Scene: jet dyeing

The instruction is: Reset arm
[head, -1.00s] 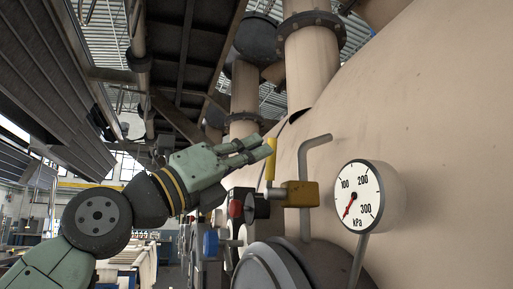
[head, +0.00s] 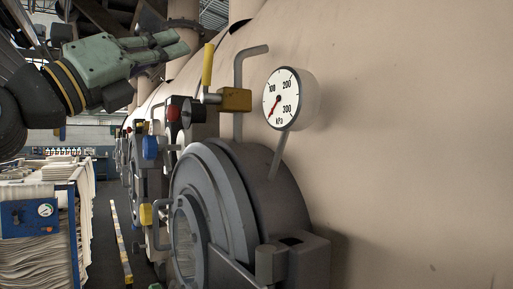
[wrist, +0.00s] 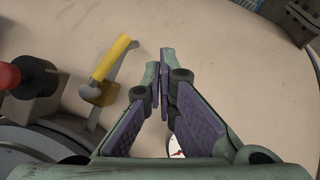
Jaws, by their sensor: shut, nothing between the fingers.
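My gripper (head: 172,45) is green with purple finger pads, seen in the wrist view (wrist: 163,62). Its fingers are shut with nothing between them. In the head view it is at upper left, pointing right, left of the yellow valve handle (head: 208,64) and apart from it in the picture. The handle stands upright on a brass valve body (head: 236,99). In the wrist view the yellow handle (wrist: 110,57) lies left of the fingers. My green and black arm comes in from the left edge of the head view.
A pressure gauge (head: 290,99) stands right of the valve, its red needle at the lower left. A round grey hatch (head: 215,200) bulges from the large beige vessel (head: 420,120). A red knob (head: 173,112) and blue knob (head: 150,147) sit left. A cloth-filled trolley (head: 75,215) stands lower left.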

